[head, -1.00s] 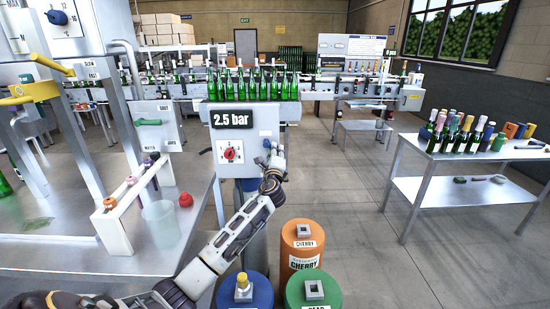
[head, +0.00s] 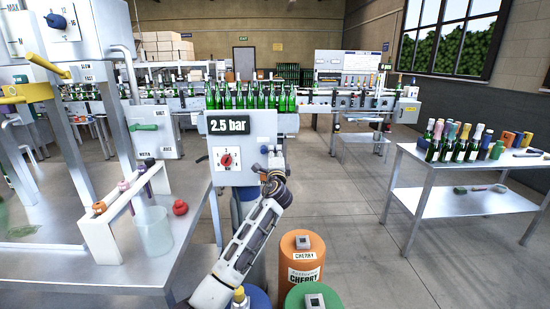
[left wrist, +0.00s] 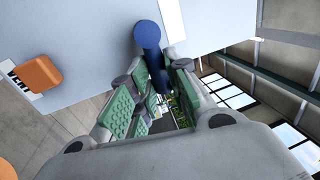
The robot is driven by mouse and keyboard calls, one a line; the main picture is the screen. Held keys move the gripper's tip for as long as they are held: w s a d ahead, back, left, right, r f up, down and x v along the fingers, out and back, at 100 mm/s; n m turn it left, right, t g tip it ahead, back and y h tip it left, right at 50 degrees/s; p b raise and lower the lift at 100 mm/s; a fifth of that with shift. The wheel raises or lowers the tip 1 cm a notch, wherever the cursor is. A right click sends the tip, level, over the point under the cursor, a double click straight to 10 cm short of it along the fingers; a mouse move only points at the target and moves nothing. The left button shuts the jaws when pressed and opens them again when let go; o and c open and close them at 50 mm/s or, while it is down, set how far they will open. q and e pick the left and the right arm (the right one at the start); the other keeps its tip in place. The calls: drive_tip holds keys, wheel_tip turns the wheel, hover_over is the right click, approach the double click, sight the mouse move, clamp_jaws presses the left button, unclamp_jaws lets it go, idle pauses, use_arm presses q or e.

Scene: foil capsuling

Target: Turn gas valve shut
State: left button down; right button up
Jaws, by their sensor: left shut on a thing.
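My left gripper (head: 273,162) is at the right side of the grey box (head: 225,175) with the "2.5 bar" display. In the left wrist view, a dark blue lever with a round blue hub (left wrist: 147,36) runs between my green-padded fingers (left wrist: 158,108), which are shut on it. The lever looks like the valve handle, on a grey panel. A red dial (head: 227,159) is on the box front. My right gripper is not in view.
An orange button (left wrist: 40,73) is on the grey panel, beside a partly hidden label. An orange drum (head: 301,247) and a green drum (head: 312,297) stand below my arm. A bench (head: 120,275) is at left and a bottle table (head: 430,166) at right.

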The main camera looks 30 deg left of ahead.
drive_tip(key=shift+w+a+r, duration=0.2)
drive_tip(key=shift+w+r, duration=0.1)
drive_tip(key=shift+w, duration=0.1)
use_arm(q)
drive_tip(key=c, duration=1.4)
unclamp_jaws()
drive_tip(key=shift+a, duration=0.1)
drive_tip(key=shift+o, duration=0.2)
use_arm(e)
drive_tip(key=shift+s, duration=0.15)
use_arm(q)
drive_tip(key=v, duration=1.2)
